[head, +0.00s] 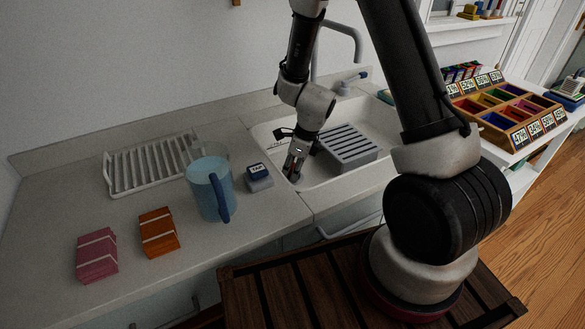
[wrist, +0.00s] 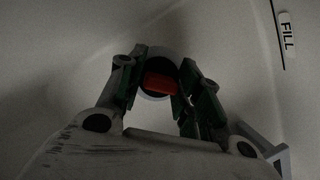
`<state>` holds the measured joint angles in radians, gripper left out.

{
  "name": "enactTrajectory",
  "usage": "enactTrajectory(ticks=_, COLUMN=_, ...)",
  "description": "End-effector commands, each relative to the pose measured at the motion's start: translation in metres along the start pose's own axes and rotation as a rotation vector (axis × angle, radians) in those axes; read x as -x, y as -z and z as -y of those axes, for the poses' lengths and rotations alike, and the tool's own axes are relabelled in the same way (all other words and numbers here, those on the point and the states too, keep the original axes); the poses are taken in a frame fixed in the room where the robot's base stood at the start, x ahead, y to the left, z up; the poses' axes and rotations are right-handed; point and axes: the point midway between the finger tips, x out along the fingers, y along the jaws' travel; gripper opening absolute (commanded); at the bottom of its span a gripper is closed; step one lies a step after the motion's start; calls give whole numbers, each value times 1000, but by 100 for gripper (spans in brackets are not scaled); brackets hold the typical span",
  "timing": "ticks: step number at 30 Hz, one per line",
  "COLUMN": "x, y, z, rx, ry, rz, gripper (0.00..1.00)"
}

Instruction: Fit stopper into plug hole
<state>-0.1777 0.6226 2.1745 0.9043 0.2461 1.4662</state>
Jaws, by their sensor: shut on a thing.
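My gripper (head: 293,172) reaches down into the left part of the white sink (head: 262,137). In the wrist view my gripper (wrist: 160,83) is shut on a red piece, which I take to be the stopper (wrist: 160,84). The red piece lies between the two dark green fingers. A pale grey ring (wrist: 157,54) with a dark inside shows just behind it, probably the rim of the plug hole. I cannot tell whether the stopper touches the ring or sits above it. In the head view my gripper hides this spot.
A grey slatted rack (head: 348,146) stands in the sink to the right of my gripper. The tap (head: 357,42) rises behind. A blue-filled jug (head: 209,187), a small blue-topped block (head: 258,174) and a drying rack (head: 150,163) stand on the left counter. A FILL label (wrist: 287,37) marks the sink wall.

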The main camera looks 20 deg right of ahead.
Motion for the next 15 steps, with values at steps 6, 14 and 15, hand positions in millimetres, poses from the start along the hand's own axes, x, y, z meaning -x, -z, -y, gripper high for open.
enactTrajectory(ticks=6, x=-1, y=0, z=0, rx=0, ry=0, rz=0, gripper=18)
enactTrajectory(ticks=14, x=-1, y=0, z=0, rx=0, ry=0, rz=0, gripper=60)
enactTrajectory(ticks=15, x=-1, y=0, z=0, rx=0, ry=0, rz=0, gripper=60)
